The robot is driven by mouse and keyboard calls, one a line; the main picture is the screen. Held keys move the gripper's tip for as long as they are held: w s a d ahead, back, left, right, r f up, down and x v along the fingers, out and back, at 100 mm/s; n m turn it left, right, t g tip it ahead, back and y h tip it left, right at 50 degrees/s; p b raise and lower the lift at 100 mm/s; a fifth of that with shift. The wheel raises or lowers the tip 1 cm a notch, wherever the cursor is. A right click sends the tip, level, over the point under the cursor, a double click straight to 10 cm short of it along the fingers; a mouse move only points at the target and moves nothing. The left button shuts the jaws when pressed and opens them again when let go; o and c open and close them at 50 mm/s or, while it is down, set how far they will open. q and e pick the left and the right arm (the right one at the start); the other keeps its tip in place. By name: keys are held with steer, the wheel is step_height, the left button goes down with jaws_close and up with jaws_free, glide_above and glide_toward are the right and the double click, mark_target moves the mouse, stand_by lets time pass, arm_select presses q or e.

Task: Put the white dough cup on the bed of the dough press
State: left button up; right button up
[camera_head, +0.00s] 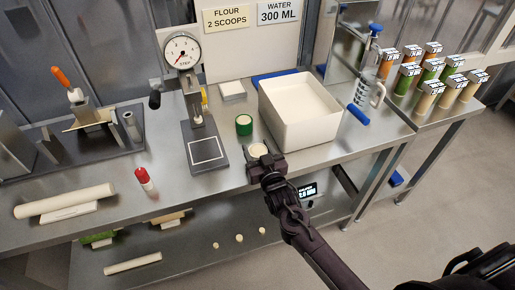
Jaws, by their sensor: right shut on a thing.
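The white dough cup (258,150) is at the tip of my right gripper (264,161), near the front edge of the steel counter. My right gripper is shut on it; the fingers partly hide the cup. I cannot tell whether the cup touches the counter. The dough press (196,92) stands to the left, with a round dial on top and a dark base. Its bed (206,149) is a flat dark plate with a white square outline and looks empty. The cup is to the right of the bed, apart from it. My left gripper is not in view.
A green round container (244,124) stands between the press and a big white bin (299,117). A measuring jug (365,90) and several spice jars are at the right.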

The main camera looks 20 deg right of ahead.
steer(key=shift+f, duration=0.15)
steer(key=o, duration=1.1)
